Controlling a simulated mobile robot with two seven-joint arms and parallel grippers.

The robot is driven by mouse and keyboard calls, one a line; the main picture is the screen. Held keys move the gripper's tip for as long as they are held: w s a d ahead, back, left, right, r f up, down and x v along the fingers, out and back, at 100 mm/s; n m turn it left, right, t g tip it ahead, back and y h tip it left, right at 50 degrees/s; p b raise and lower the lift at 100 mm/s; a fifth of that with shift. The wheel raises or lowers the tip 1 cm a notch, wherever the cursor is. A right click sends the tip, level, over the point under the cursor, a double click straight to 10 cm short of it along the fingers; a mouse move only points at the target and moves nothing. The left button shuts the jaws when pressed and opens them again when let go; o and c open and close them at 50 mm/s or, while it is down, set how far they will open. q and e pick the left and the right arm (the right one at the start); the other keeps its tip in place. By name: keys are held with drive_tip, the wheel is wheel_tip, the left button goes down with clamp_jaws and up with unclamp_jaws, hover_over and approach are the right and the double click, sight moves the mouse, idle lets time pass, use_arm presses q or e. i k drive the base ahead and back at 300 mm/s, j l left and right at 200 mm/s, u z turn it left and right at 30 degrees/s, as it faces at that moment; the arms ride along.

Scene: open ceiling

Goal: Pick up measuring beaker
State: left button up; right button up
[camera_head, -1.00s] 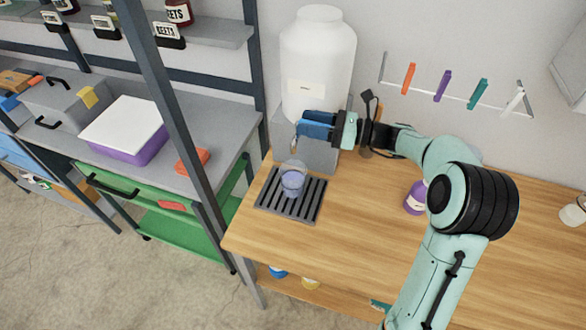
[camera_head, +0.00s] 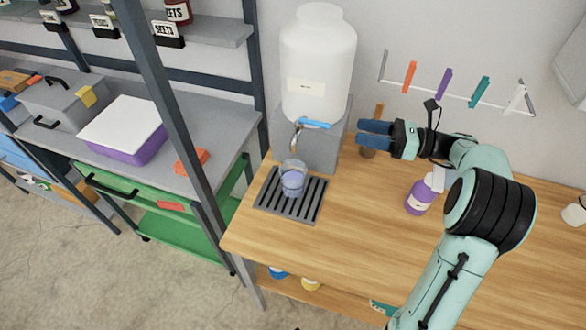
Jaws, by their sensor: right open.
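A clear measuring beaker (camera_head: 293,181) with bluish liquid stands upright on a dark slatted drip tray (camera_head: 275,207) at the left end of the wooden table. The tap of a large white dispenser (camera_head: 318,65) is just above and behind it. My right gripper (camera_head: 362,134) has blue fingers pointing left. It is open and empty, to the right of the dispenser's grey stand and up and to the right of the beaker, not touching it. My left gripper is not in view.
A purple bottle (camera_head: 418,198) stands on the wooden table (camera_head: 340,235) near my right arm. A rail with coloured clips (camera_head: 444,82) is on the wall. A shelf post (camera_head: 170,120) rises left of the table. The table's front middle is clear.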

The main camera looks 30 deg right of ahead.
sight(292, 172)
drive_tip(key=k+j, duration=0.15)
drive_tip(key=j, duration=0.15)
drive_tip(key=k+j, duration=0.15)
drive_tip(key=j, duration=0.15)
drive_tip(key=k+j, duration=0.15)
drive_tip(key=j, duration=0.2)
drive_tip(key=k+j, duration=0.15)
drive_tip(key=j, duration=0.15)
